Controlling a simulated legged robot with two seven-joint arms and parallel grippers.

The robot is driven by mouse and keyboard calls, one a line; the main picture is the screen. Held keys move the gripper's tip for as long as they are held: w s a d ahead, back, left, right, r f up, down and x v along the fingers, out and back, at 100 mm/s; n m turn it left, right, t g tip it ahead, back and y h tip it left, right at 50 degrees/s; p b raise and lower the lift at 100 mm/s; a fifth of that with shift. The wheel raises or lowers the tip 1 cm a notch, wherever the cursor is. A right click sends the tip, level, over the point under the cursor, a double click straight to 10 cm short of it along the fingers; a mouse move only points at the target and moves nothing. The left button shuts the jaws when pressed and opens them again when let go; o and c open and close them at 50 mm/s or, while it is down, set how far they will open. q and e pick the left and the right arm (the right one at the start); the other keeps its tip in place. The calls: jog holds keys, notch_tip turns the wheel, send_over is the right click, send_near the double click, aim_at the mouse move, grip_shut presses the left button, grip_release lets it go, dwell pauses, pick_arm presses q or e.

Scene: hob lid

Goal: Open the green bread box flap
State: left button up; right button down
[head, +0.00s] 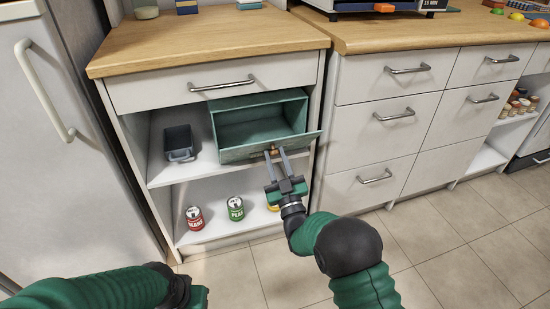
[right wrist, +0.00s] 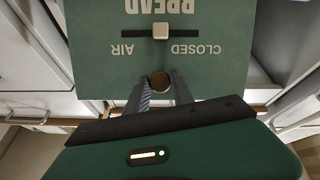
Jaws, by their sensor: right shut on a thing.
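The green bread box (head: 232,105) sits on the middle shelf of the white cabinet. Its front flap (head: 238,154) is tilted down and outward, and the box's inside is visible and looks empty. The flap's face (right wrist: 210,75) in the right wrist view shows "BREAD", a pale slider (right wrist: 160,31) and the words "CLOSED" and "AIR". My right gripper (head: 278,152) is shut on the round brown knob (right wrist: 160,81) of the flap. My left gripper (head: 197,297) is only partly in view at the bottom edge, its fingers hidden.
A dark grey tin (head: 178,140) stands left of the box. A red can (head: 194,217), a green can (head: 235,208) and a partly hidden yellow one stand on the lower shelf. A closed drawer (head: 165,90) is above the box. White drawers (head: 375,140) stand to the right.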

notch_tip(320, 180, down, 13)
jog(key=s+t+y+b, duration=0.1)
jog(key=s+t+b, duration=0.1)
jog(key=b, duration=0.8)
jog(key=shift+s+d+f+t, duration=0.15)
jog(key=shift+s+d+t, duration=0.15)
jog(key=shift+s+t, duration=0.1)
jog(key=c, duration=1.4)
grip_release()
jog(key=shift+w, duration=0.1)
jog(key=o, duration=0.3)
jog(key=shift+a, duration=0.1)
